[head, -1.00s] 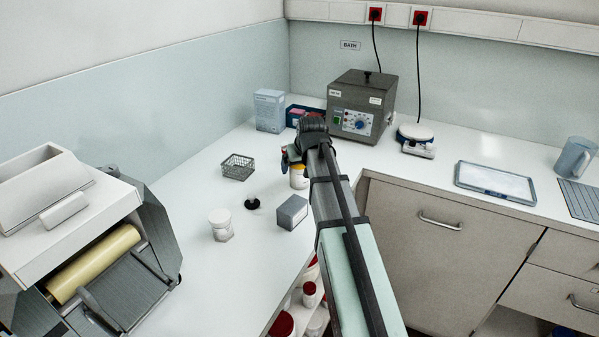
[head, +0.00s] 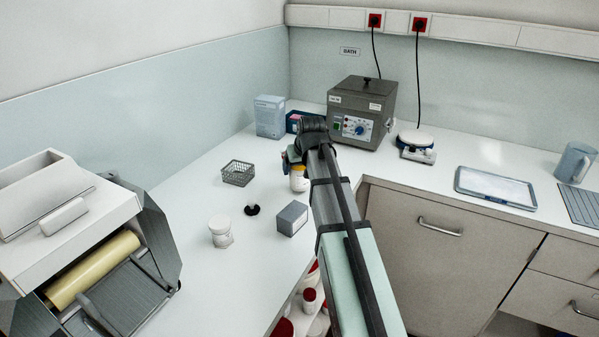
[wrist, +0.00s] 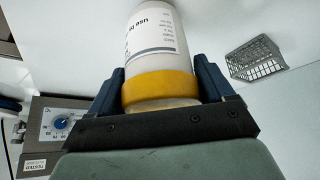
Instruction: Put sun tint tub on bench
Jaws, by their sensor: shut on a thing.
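The sun tint tub (head: 298,183) is white with a yellow band, partly hidden by my arm in the head view. My gripper (wrist: 160,88) is shut on the tub, with one blue finger on each side of the yellow band. In the head view my gripper (head: 291,163) is over the white bench (head: 190,270). I cannot tell whether the tub's base touches the bench.
A wire basket (head: 238,172), a grey box (head: 292,218), a small black item (head: 252,210) and a white jar (head: 220,232) stand near the tub. The grey bath (head: 361,95) is behind. A roller mill (head: 85,250) is at left.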

